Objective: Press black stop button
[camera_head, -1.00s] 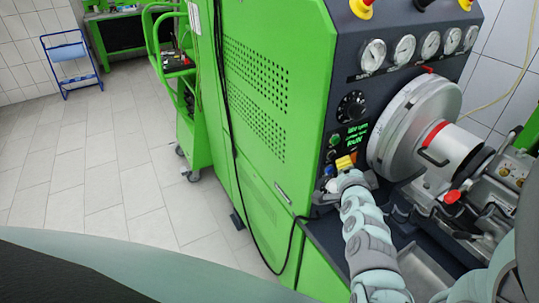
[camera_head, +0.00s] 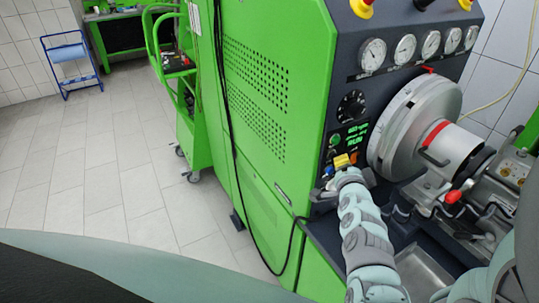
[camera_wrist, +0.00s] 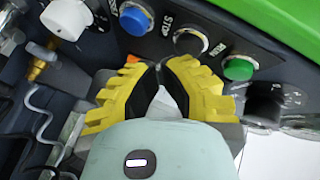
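The black stop button (camera_wrist: 190,42) sits in a silver ring on the dark panel in the wrist view, beside a "STOP" label. A blue button (camera_wrist: 133,20) is to its left and a green button (camera_wrist: 238,68) to its right. My gripper (camera_wrist: 161,64) has yellow fingers with black pads; its tips come together just below the black button, with no object between them. Contact with the panel cannot be told. In the head view my gripper (camera_head: 343,160) is at the lower left of the panel; the green button (camera_head: 334,140) shows just above it.
A dial knob (camera_head: 351,105) and several gauges (camera_head: 405,48) are above on the panel. A large silver wheel (camera_head: 405,130) stands close to the right of my gripper. A black knob (camera_wrist: 265,105) is right of the fingers.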

